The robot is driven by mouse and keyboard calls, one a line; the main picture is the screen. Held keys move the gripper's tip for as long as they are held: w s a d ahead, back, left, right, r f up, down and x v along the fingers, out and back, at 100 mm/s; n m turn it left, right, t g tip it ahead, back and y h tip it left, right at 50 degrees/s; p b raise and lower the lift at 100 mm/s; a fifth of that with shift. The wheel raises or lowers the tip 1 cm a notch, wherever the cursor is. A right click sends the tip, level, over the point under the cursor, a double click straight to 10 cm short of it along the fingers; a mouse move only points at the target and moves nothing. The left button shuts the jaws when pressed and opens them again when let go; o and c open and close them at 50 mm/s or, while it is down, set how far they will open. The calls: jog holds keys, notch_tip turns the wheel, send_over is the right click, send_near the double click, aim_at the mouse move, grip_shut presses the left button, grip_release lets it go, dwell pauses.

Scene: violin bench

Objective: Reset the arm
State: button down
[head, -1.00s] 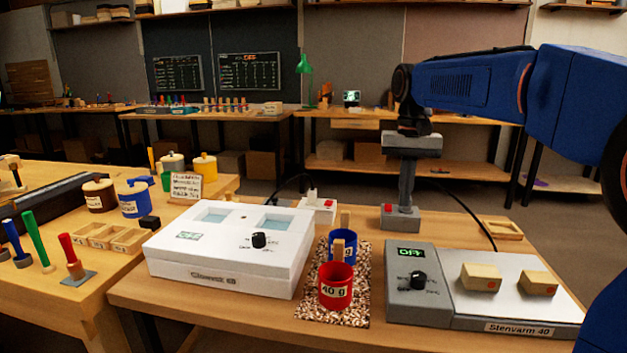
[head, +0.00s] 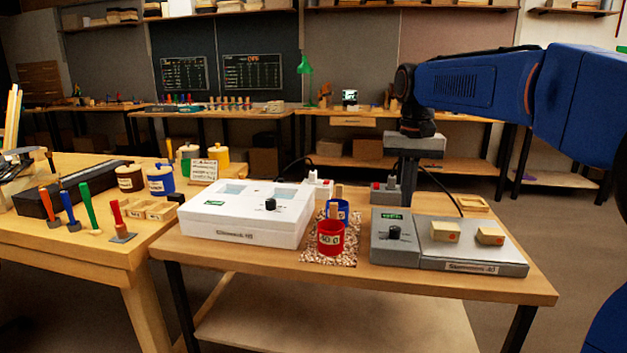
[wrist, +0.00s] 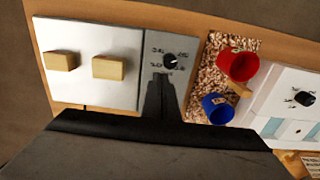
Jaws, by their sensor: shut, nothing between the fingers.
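My gripper (head: 409,192) hangs pointing down from the blue arm, above the rear of the bench behind the grey heater unit. Its fingers are together with nothing between them. In the wrist view its dark fingers (wrist: 161,97) reach over the heater's knob panel; contact cannot be judged. The grey heater (head: 385,252) has a black knob, a small lit display too blurred to read, and two pale wooden blocks (head: 445,231) (head: 490,235) on its plate. A grey box with a red switch (head: 383,191) stands close to the fingers.
A red cup (head: 330,238) and a blue cup (head: 343,210) stand on a speckled mat (head: 313,250), left of the heater. A white bath unit (head: 240,228) is further left. A side table (head: 60,235) holds jars and coloured tools. Floor at front right is clear.

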jog(key=s+d+f+t, duration=0.1)
jog(key=s+d+f, duration=0.1)
jog(key=s+f, duration=0.4)
jog(key=s+d+f+n+t, duration=0.1)
jog(key=s+f, duration=0.5)
jog(key=s, duration=0.8)
jog(key=s+d+f+n+t, duration=0.1)
jog(key=s+d+f+t, duration=0.1)
jog(key=s+f, duration=0.5)
jog(key=s+d, duration=0.1)
jog(key=s, duration=0.2)
jog(key=shift+s+d+t, duration=0.15)
jog(key=shift+d+t, duration=0.15)
jog(key=shift+d, duration=0.1)
